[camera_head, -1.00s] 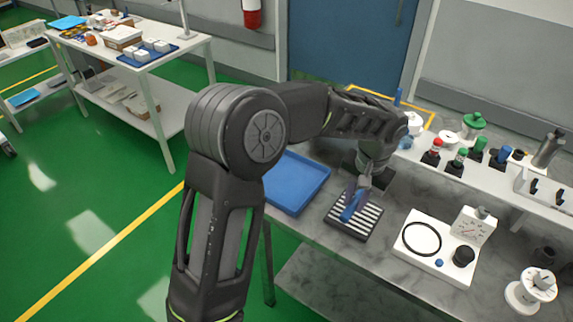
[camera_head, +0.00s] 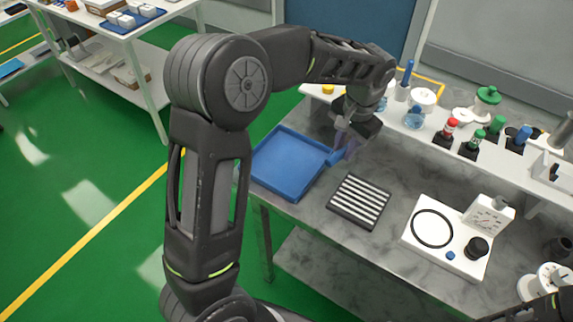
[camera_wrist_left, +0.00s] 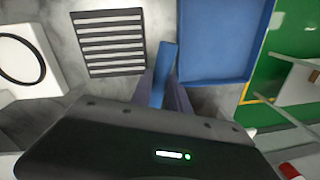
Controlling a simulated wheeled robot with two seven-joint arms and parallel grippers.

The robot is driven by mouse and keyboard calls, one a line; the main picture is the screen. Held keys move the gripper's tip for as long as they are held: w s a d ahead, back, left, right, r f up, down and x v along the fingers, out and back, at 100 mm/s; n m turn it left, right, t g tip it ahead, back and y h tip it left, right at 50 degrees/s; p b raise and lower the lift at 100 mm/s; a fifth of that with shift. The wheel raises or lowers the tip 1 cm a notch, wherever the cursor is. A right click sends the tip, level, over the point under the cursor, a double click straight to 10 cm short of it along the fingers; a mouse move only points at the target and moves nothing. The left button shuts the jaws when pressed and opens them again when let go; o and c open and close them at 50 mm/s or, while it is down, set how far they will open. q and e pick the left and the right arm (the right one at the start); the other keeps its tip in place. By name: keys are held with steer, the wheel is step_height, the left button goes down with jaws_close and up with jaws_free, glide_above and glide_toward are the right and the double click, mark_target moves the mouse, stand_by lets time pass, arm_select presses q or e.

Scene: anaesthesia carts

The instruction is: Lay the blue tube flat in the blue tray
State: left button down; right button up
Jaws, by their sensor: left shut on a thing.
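The blue tube (camera_head: 336,157) is in my left gripper (camera_head: 345,148), tilted, its lower end beside the right edge of the blue tray (camera_head: 285,160). In the left wrist view the tube (camera_wrist_left: 161,72) sticks out from between the two fingers, and the tray (camera_wrist_left: 215,45) lies just to its right. The tube appears to be outside the tray floor; its exact height is hard to tell. The tray looks empty. My left gripper is shut on the tube, partly hidden by the dark wrist. My right gripper is not in view.
A striped black-and-white rack (camera_head: 359,201) lies right of the tray. A white gauge panel with a black ring (camera_head: 434,228) stands farther right. A raised shelf behind carries colored-cap bottles (camera_head: 488,95). Bare grey counter lies between the tray and rack.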

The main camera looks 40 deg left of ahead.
arm_select(q)
steer(key=a+m+t+b, duration=0.1)
steer(key=a+m+b, duration=0.3)
steer(key=a+m, duration=0.25)
steer(key=r+m+t+h+b, duration=0.1)
steer(key=r+m+b, duration=0.15)
steer(key=m, duration=0.65)
glide_above(289, 154)
steer(key=shift+s+a+f+n+b, duration=0.1)
steer(key=shift+s+f+n+b, duration=0.2)
steer(key=shift+f, duration=0.1)
steer(key=shift+f, duration=3.2)
step_height(289, 154, down, 4)
steer(key=shift+r, duration=0.1)
